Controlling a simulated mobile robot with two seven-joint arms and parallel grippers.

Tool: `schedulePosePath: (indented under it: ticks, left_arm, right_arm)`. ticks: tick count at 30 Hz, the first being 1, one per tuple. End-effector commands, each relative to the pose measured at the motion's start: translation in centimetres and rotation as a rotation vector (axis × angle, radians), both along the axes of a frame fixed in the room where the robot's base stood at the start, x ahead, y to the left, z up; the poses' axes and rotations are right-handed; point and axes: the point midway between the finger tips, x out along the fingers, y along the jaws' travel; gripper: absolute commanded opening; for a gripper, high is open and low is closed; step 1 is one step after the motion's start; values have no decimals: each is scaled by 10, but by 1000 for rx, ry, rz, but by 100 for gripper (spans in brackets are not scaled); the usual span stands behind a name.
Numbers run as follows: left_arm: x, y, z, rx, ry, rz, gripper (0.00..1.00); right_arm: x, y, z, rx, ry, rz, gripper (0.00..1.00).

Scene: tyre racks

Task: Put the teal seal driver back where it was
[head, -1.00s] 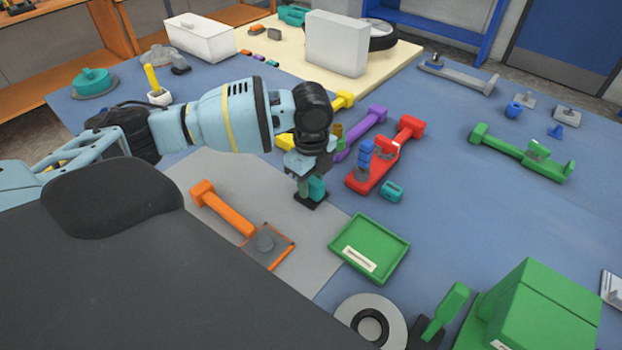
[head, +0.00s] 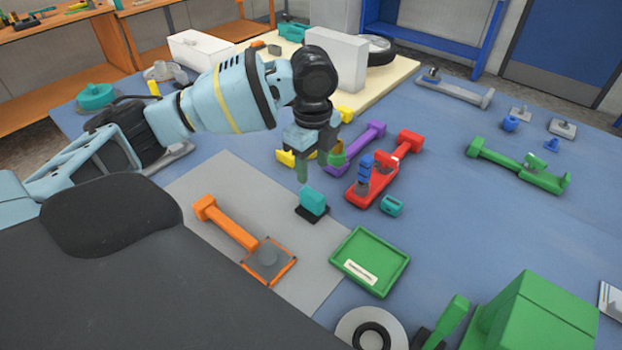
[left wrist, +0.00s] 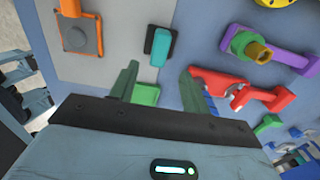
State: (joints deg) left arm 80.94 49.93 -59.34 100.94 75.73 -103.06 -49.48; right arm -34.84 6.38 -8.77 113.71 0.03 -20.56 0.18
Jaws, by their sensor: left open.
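The teal seal driver (head: 313,201), a small teal block, sits on a small black base on the grey mat (head: 215,170). It also shows in the left wrist view (left wrist: 160,47), beyond the fingertips. My left gripper (head: 314,166) is open and empty, above the teal block and apart from it. In the left wrist view its two green-grey fingers (left wrist: 160,78) are spread with nothing between them. My right gripper does not show.
An orange tool (head: 228,225) lies on the mat to the left. A green tray (head: 378,280) is at the front. Red (head: 375,188) and purple (head: 365,140) tools and a small teal piece (head: 391,205) lie to the right.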

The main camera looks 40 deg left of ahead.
Motion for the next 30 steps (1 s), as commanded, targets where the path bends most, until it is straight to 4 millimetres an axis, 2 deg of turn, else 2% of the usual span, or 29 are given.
schedulePosePath:
  ticks: [3, 7, 30]
  left_arm:
    - [0, -1, 16, -1, -2, -1, 47]
    - [0, 0, 23, -1, 0, 0, 47]
    - [0, 0, 24, 0, 1, 0, 47]
  right_arm:
    - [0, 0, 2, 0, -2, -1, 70]
    - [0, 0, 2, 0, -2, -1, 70]
    - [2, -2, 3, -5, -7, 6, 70]
